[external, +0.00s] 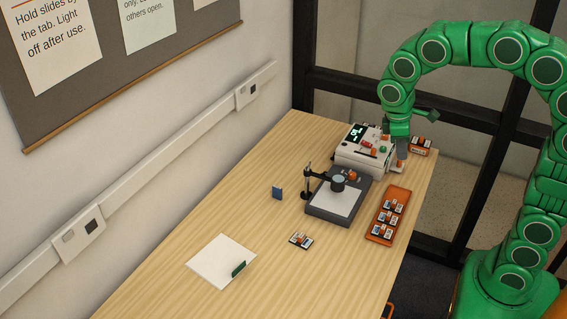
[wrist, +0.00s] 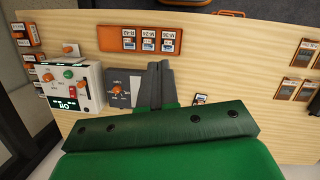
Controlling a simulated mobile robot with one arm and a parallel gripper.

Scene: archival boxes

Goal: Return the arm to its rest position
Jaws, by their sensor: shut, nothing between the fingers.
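My green arm (external: 470,42) arches over from the right, and my gripper (external: 402,160) points down by the right side of the white device in the external view. I cannot tell whether it touches anything there. In the wrist view my gripper (wrist: 160,66) has its grey fingers together and empty, over the table beside the dark grey light stand (wrist: 121,88). The green wrist body hides the lower part of that view.
The white device (external: 360,158) stands at the table's far end, with the lens stand (external: 322,208) in front. An orange slide tray (external: 401,191) lies near the right edge. A loose slide (external: 301,240), blue item (external: 277,193) and white sheet (external: 218,257) lie on the table.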

